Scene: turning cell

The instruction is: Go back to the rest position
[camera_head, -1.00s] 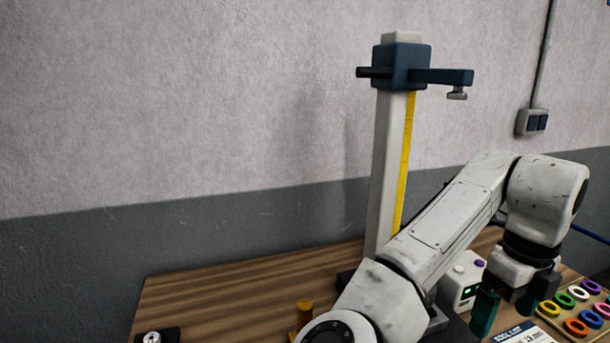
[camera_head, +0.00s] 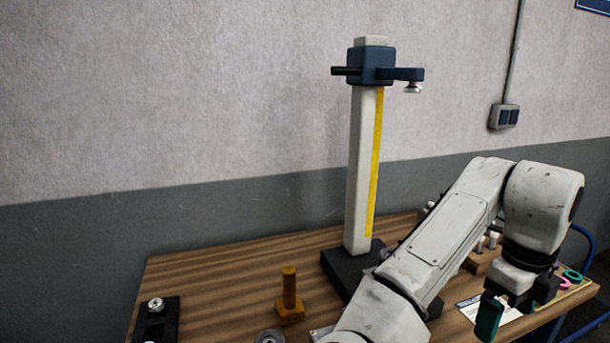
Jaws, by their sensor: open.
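My gripper (camera_head: 508,308) is at the lower right, pointing down over the right part of the wooden table (camera_head: 215,282). One green-padded finger shows clearly in front; a second finger is partly seen behind it. It is open, and I see nothing held in it. My white arm reaches to it from the bottom of the picture and hides part of the table.
A tall height stand (camera_head: 360,180) with a yellow scale rises from a black base (camera_head: 343,272). A yellow post (camera_head: 289,299) and a black fixture (camera_head: 156,318) stand to the left. A white card (camera_head: 470,307) and coloured rings (camera_head: 572,275) lie near the gripper.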

